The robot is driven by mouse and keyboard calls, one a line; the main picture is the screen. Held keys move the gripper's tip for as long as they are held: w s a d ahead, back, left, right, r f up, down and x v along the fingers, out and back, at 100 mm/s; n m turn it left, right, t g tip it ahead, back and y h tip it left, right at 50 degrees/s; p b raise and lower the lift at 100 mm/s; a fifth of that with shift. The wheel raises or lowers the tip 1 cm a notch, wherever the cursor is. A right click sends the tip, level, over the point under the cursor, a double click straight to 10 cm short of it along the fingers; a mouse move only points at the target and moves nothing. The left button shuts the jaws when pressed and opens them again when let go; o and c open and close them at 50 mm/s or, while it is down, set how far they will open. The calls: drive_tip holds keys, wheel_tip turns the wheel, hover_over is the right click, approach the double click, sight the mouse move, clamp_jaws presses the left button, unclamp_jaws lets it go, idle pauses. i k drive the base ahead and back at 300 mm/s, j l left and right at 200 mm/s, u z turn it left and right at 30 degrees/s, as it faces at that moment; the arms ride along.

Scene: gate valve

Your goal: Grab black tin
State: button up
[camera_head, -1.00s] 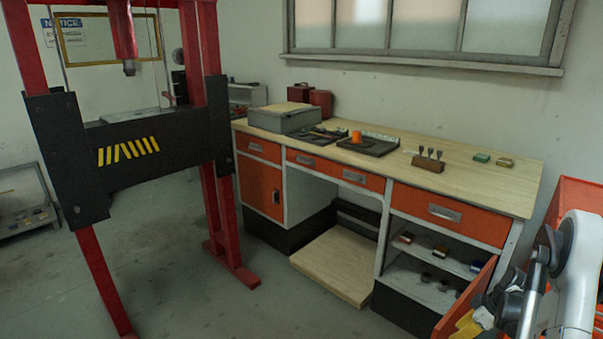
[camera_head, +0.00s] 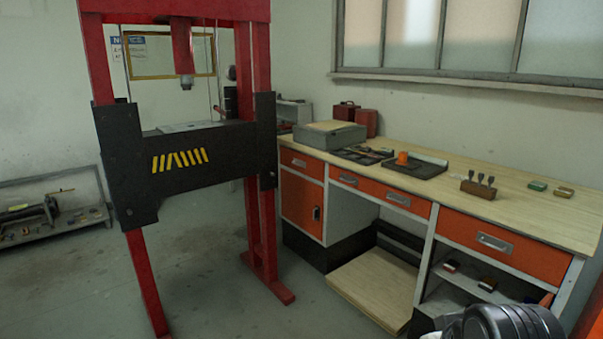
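No tin can be picked out with certainty as the black tin. A small dark tin-like item (camera_head: 487,284) sits on the open shelf under the right end of the workbench. A dark item with a reddish part (camera_head: 450,265) lies to its left on the same shelf. The lower shelf is largely hidden. A black, ribbed, rounded part of my own arm shows at the bottom right edge, in front of the shelves. The fingers of my gripper cannot be made out, and no held object shows.
The workbench (camera_head: 520,212) carries a green tin (camera_head: 537,185), a gold tin (camera_head: 564,192), a tool block (camera_head: 478,188) and a grey box (camera_head: 330,136). A red press frame (camera_head: 262,230) stands left. A wooden platform (camera_head: 372,285) lies under the bench. Floor between is clear.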

sight(487, 284)
drive_tip(key=k+l+z, duration=0.1)
drive_tip(key=l+z, duration=0.25)
drive_tip(key=l, duration=0.2)
drive_tip(key=l+z, duration=0.4)
drive_tip(key=l, duration=0.2)
